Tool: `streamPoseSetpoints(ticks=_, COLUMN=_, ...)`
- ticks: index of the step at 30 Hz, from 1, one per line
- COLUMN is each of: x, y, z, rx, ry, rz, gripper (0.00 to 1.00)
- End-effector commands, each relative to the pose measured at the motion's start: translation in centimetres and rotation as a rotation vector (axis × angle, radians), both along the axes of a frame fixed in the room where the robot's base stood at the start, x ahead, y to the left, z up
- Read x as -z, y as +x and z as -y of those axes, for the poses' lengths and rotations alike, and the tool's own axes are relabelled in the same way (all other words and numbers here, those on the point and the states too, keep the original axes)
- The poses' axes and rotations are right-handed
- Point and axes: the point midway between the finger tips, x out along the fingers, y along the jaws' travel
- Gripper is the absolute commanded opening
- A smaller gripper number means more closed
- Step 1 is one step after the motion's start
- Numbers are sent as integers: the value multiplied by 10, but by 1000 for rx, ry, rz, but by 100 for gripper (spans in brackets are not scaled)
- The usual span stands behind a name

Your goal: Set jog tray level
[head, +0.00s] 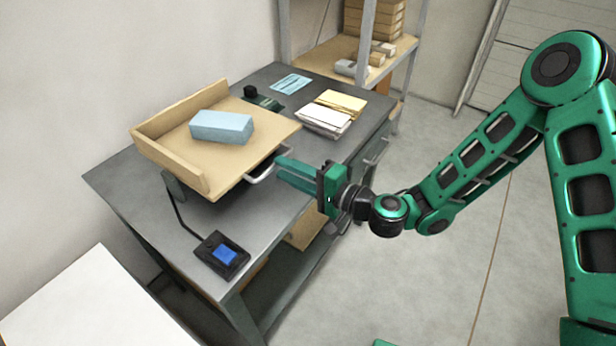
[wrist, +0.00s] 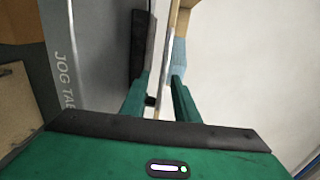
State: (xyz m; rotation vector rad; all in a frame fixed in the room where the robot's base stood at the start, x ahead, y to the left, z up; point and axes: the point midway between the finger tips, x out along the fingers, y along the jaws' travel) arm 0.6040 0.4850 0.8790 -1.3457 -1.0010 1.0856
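The jog tray (head: 170,161) is a tan wooden board with low walls on its left sides, held above the grey bench. It looks slanted against the bench top; how much is hard to tell. A light blue block (head: 222,126) lies on it and also shows in the wrist view (wrist: 180,57). A metal handle (head: 262,174) sticks out from the tray's right-hand edge. My gripper (head: 281,170) is at the handle's right end. In the wrist view my gripper (wrist: 160,98) has its green fingers apart, with a thin grey bar between them; contact is not clear.
A control box (head: 222,254) with a blue screen sits on the bench (head: 265,222), cabled to the tray stand. Paper stacks (head: 331,111) and a blue sheet (head: 291,84) lie at the back. Shelves with boxes stand behind. A white surface (head: 95,305) is front left. The right floor is clear.

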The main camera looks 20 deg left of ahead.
Motion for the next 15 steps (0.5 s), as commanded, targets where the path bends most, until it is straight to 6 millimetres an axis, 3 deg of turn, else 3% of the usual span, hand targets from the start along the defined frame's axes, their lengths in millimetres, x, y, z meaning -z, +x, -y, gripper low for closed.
streamPoseSetpoints(ticks=7, x=-2, y=-10, z=46, rx=1, ry=-1, rz=-5, gripper=28)
streamPoseSetpoints(ticks=15, x=-3, y=-15, z=68, rx=0, ry=-1, rz=-2, gripper=28)
